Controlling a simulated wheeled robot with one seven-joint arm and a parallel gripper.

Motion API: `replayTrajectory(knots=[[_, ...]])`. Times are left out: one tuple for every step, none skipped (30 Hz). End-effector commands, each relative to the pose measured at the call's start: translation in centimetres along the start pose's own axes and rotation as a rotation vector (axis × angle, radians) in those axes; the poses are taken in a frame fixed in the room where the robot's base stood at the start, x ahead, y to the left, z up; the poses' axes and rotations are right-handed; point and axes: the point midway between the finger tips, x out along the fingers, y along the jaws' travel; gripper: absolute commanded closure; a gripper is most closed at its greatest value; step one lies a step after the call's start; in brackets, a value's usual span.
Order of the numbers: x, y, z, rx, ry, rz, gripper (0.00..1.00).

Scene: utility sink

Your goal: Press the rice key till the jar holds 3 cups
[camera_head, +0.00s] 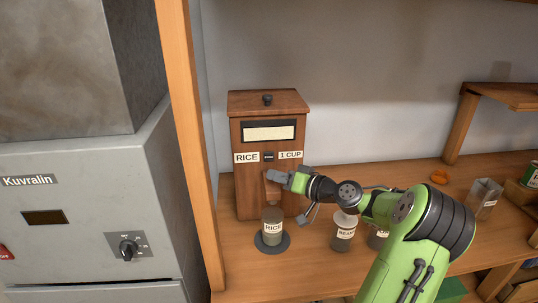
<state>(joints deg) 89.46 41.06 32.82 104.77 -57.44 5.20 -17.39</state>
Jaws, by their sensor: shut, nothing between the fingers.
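A wooden rice dispenser (253,121) stands on the wooden counter, with labels reading "RICE" and "1 CUP". A small dark key (268,156) sits between the two labels. A jar labelled "RICE" (272,239) stands on a dark round base (260,247) under the dispenser's spout (272,191). How much rice it holds is too small to tell.
Labelled jars, one a white-topped jar (343,232), stand right of the rice jar, close under my arm. A clear container (484,198) and an orange item (439,177) are further right. A wooden post (186,130) and grey machine (85,215) bound the left.

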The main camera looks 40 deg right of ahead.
Motion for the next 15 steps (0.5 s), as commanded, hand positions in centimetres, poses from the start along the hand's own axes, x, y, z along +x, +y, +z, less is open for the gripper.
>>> replayTrajectory(knots=[[0.5,0.1,-0.7,0.000,-0.001,-0.003,1.00],[0.8,0.3,-0.9,-0.001,0.000,-0.003,1.00],[1.3,0.6,-1.2,-0.001,-0.001,-0.004,1.00],[1.6,0.8,-1.4,0.000,-0.001,-0.004,1.00],[1.9,1.1,-1.7,0.000,-0.001,-0.003,1.00],[2.3,1.4,-1.9,-0.001,-0.001,-0.003,1.00],[2.6,1.6,-2.1,0.000,-0.001,-0.003,1.00],[2.8,1.8,-2.3,-0.001,0.000,-0.002,1.00],[3.1,2.0,-2.5,0.000,0.000,-0.002,1.00],[3.3,2.2,-2.6,-0.001,0.000,-0.002,1.00],[3.5,2.4,-2.7,-0.001,-0.001,-0.001,1.00],[3.6,2.5,-2.8,-0.001,0.000,0.000,1.00],[3.7,2.6,-2.8,-0.001,-0.001,0.000,1.00],[3.8,2.7,-2.9,0.000,-0.001,0.000,1.00],[3.9,2.7,-2.9,0.000,-0.001,0.000,1.00]])
